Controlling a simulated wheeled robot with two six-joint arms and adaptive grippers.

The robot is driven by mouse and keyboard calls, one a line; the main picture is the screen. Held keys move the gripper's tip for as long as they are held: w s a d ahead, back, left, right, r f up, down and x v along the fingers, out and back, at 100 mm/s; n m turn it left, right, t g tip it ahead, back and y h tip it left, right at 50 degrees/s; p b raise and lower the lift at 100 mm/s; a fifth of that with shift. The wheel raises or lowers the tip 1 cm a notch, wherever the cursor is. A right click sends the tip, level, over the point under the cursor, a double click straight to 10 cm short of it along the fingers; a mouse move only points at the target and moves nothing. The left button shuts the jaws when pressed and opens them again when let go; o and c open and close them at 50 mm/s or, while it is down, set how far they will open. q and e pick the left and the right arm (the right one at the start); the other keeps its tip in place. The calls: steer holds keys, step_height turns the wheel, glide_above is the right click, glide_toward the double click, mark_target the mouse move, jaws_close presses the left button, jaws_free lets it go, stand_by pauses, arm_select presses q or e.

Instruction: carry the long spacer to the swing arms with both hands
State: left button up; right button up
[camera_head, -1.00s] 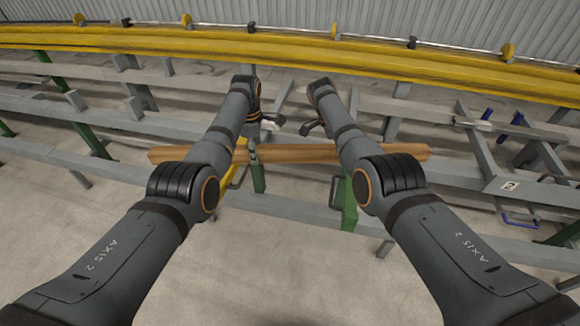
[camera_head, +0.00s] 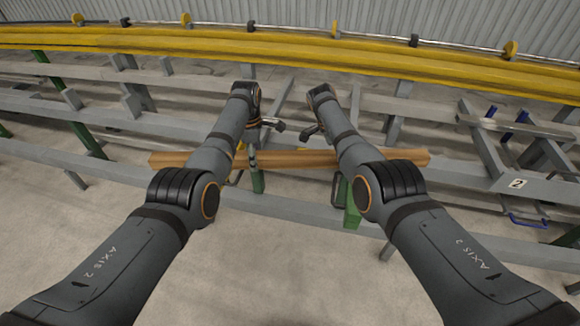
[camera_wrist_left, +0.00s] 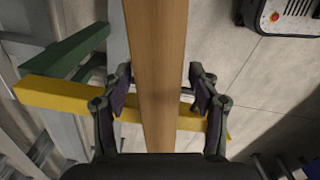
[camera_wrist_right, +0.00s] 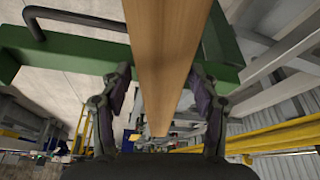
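The long spacer (camera_head: 300,161) is a brown wooden beam lying crosswise below my forearms, both ends showing in the head view. My left gripper (camera_head: 264,141) is at its left part. In the left wrist view the spacer (camera_wrist_left: 157,40) runs between the spread fingers, with a gap on each side. My right gripper (camera_wrist_right: 161,75) also has its fingers apart on both sides of the spacer (camera_wrist_right: 166,40), with gaps showing; my arm partly hides it in the head view. A grey arm marked 2 (camera_head: 517,183) with blue handles is at right; I cannot tell whether it is a swing arm.
A green bracket (camera_head: 348,212) stands below the spacer, and a green bar with a black handle (camera_wrist_right: 92,66) crosses beneath it in the right wrist view. A yellow bar (camera_wrist_left: 60,97) crosses under it at left. A yellow rail (camera_head: 300,57) runs across the back. The near floor is clear.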

arm_select(q)
step_height(320, 180, up, 12)
arm_select(e)
steer(key=v, duration=1.2)
stand_by(0.6)
